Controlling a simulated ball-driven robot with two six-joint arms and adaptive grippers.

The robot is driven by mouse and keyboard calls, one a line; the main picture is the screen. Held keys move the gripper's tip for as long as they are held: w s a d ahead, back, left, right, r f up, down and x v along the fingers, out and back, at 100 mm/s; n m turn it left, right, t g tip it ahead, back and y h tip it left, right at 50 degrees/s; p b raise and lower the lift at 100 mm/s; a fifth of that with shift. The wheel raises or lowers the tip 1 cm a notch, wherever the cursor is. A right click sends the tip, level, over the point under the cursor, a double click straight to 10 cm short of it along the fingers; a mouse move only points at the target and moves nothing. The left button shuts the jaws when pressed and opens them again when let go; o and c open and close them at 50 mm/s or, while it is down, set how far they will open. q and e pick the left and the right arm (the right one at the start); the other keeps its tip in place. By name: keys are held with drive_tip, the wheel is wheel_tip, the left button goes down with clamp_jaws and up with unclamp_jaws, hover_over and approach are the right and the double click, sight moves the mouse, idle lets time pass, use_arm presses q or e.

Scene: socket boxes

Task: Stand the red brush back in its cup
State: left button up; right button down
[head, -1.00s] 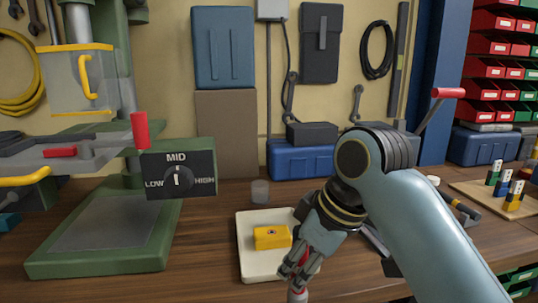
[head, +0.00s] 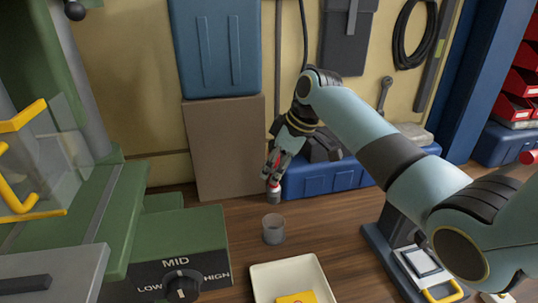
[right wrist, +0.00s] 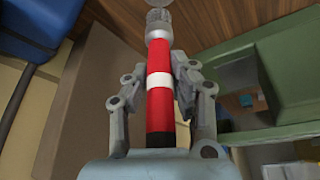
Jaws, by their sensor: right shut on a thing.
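My right gripper (head: 274,170) is shut on the red brush (head: 274,194), grey end downward, and holds it above and slightly behind the cup in the head view. In the right wrist view, the brush (right wrist: 159,118) is red with a white band and a grey ribbed end, and lies between the fingers of my right gripper (right wrist: 160,85). The small grey, translucent cup (head: 273,230) stands upright on the bench. The brush tip appears apart from it. My left gripper is not in view.
A cream tray (head: 257,281) with a yellow block (head: 296,298) is in front of the cup. A green machine (head: 185,240) with a MID dial stands left. A brown board (head: 228,150) and a blue case (head: 335,178) are behind. Bare wood surrounds the cup.

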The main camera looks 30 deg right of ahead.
sight(275, 187)
drive_tip(key=shift+s+f+b, duration=0.15)
drive_tip(key=shift+f+b, duration=0.4)
wheel_tip(275, 187, down, 4)
drive_tip(key=b, duration=0.4)
drive_tip(key=shift+f, duration=0.35)
use_arm(q)
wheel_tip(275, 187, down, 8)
drive_tip(key=b, duration=0.3)
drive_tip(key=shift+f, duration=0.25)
use_arm(e)
drive_tip(key=shift+f, duration=2.95)
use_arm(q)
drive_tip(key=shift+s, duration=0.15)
use_arm(e)
drive_tip(key=c, duration=1)
unclamp_jaws()
drive_tip(key=shift+c, duration=0.2)
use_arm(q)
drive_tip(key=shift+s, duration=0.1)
use_arm(e)
drive_tip(key=shift+r, duration=0.1)
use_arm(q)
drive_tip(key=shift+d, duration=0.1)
use_arm(e)
drive_tip(key=v, duration=1.2)
